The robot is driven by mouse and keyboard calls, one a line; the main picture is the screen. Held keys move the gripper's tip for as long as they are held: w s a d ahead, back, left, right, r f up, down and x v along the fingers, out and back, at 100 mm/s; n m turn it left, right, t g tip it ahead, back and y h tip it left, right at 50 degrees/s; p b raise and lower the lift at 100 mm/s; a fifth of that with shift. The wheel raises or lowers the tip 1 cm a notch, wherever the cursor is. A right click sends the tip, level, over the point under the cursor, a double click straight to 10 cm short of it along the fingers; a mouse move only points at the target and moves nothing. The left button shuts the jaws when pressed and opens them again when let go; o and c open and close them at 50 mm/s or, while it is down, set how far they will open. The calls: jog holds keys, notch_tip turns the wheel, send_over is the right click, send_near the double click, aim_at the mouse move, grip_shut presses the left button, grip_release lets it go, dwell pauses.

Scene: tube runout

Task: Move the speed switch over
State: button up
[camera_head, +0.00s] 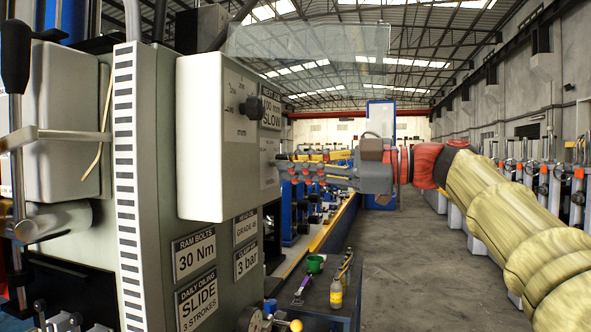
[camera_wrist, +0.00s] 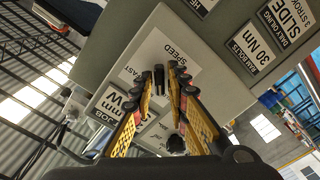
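The speed switch (camera_wrist: 159,79) is a small black lever on a white plate marked SPEED and FAST (camera_wrist: 145,62) in the wrist view. My gripper (camera_wrist: 161,76) has yellow fingers with dark pads, one on each side of the lever. Narrow gaps show between lever and fingers, so it looks open. I cannot tell how deep the fingertips reach around the lever. In the head view my gripper (camera_head: 284,162) points left at the plate (camera_head: 268,162) on the grey control box (camera_head: 205,140); the lever is not discernible there.
Signs such as 30 Nm (camera_head: 194,253) are below. The aisle floor (camera_head: 400,260) is clear.

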jog(key=shift+o, duration=1.2)
jog(key=shift+d, duration=0.1)
jog(key=shift+v, duration=2.95)
jog(key=shift+s, duration=0.1)
